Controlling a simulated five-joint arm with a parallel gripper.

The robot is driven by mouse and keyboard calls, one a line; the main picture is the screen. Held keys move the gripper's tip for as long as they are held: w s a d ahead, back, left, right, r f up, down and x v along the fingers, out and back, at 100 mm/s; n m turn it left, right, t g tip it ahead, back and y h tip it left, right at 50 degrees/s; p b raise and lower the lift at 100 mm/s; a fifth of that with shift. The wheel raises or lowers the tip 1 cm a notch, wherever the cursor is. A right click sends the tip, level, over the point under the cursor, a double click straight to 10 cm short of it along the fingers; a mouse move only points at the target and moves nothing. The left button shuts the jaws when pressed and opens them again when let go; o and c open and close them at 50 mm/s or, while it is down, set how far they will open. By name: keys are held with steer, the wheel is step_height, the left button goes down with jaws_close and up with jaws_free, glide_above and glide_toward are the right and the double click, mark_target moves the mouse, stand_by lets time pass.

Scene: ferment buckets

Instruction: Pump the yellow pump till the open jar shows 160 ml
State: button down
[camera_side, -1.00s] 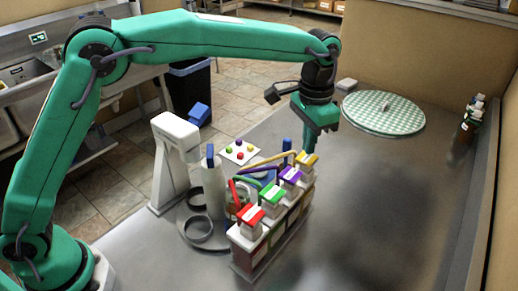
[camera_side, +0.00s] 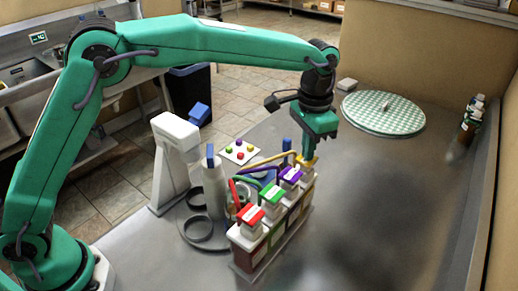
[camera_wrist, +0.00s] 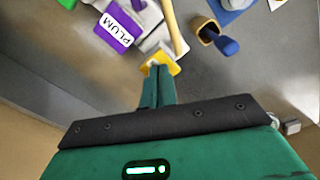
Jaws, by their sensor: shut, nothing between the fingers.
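The yellow pump (camera_side: 313,161) is at the far end of a row of bottles with coloured pump heads. My gripper (camera_side: 307,157) is shut and empty, pointing down with its fingertips at the yellow head. In the wrist view, my gripper (camera_wrist: 158,72) partly covers the yellow pump (camera_wrist: 165,58), and the tips appear to touch it. How far the head is pressed is unclear. A yellow spout runs from it toward the round stand. I cannot clearly pick out the open jar among the pumps and spouts, and no level or ml mark is readable.
The purple pump (camera_side: 291,175), labelled PLUM, stands beside the yellow one, then green (camera_side: 271,194) and red (camera_side: 250,214). A white stand (camera_side: 174,160) and dark rings (camera_side: 200,232) are left. A checked round board (camera_side: 384,112) lies behind.

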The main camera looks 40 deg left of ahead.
steer(key=shift+f, duration=1)
steer(key=shift+r, duration=1.9)
steer(key=shift+f, duration=1.9)
steer(key=shift+r, duration=1.9)
steer(key=shift+r, duration=0.15)
steer(key=shift+r, duration=2.85)
